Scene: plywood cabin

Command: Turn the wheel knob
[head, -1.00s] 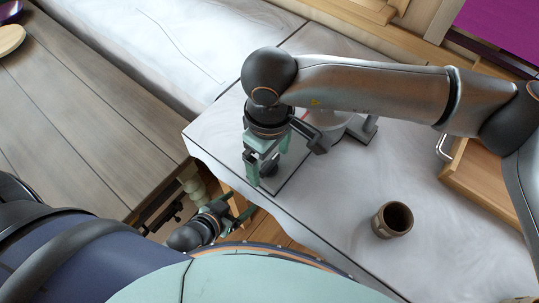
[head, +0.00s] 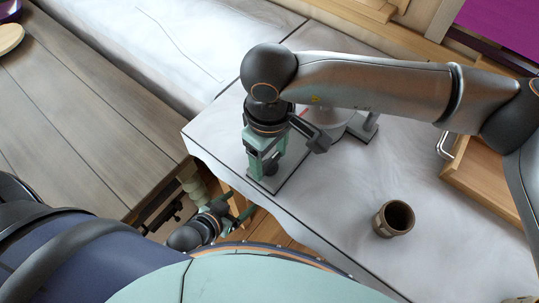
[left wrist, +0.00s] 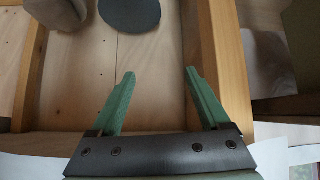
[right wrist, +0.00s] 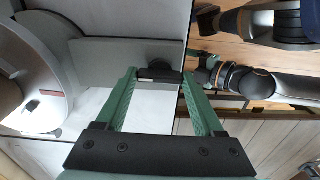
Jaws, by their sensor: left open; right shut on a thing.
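The dark knob (right wrist: 158,70) lies between the fingertips of my right gripper (right wrist: 158,78) in the right wrist view. The right gripper is shut on it. In the head view, the right gripper (head: 266,170) points down over a grey base plate (head: 290,180) near the counter's edge, and its fingers hide most of the knob. A large round grey part (right wrist: 35,75) stands at the left in the right wrist view. My left gripper (head: 243,214) is low beside the counter, open and empty; its spread fingers (left wrist: 157,85) show in the left wrist view.
A brown cup (head: 393,219) stands on the white counter (head: 340,215), right of the right gripper. An open wooden drawer (head: 485,180) is at the right. Wooden walls (left wrist: 235,80) lie close around the left gripper. My right arm spans the back.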

